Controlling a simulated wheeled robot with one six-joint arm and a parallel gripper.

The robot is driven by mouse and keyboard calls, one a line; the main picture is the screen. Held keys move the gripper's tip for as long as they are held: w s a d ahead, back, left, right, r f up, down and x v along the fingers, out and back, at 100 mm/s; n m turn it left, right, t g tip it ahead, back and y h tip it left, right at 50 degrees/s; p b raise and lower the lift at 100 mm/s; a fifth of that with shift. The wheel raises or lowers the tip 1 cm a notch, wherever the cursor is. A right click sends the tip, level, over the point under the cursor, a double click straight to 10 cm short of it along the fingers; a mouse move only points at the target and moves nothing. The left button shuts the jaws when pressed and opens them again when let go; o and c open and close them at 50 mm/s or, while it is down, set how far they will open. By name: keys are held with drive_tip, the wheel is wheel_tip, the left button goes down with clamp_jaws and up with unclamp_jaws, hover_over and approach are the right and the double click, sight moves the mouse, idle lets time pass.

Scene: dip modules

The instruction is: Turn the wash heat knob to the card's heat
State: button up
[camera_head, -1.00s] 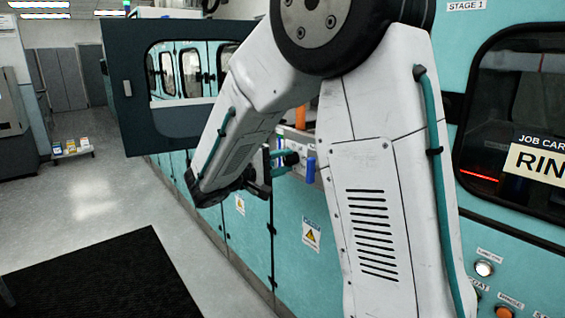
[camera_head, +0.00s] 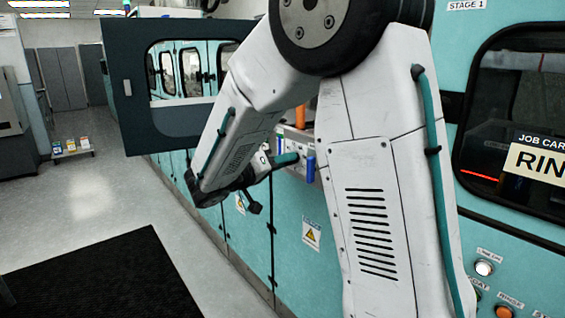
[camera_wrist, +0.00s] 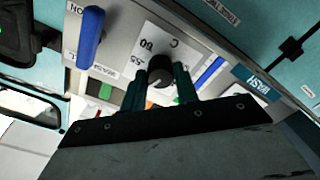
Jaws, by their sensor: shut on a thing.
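The wash heat knob (camera_wrist: 160,64) is black and round, on a white dial plate (camera_wrist: 140,45) with printed numbers, partly readable as 55 and 60, and a C. My gripper (camera_wrist: 161,77) has its teal fingers shut on the knob's two sides in the wrist view. A blue WASH label (camera_wrist: 257,86) is to the right of the dial. In the head view my gripper (camera_head: 286,160) is at the panel, partly behind my arm, and the knob is hidden. The job card (camera_head: 540,166) shows only "RIN", cut off at the right edge. No heat value is visible on it.
Blue handles (camera_wrist: 90,38) (camera_wrist: 210,72) stand out on both sides of the knob. A dark machine door (camera_head: 125,90) stands open at the left. The floor (camera_head: 90,195) beside the black mat is clear.

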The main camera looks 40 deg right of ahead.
drive_tip(key=shift+f+m, duration=0.1)
drive_tip(key=shift+m, duration=0.5)
drive_tip(key=o, duration=1)
drive_tip(key=shift+a, duration=0.15)
drive_tip(key=a, duration=0.7)
drive_tip(key=shift+s+a, duration=0.1)
drive_tip(key=shift+a, duration=0.2)
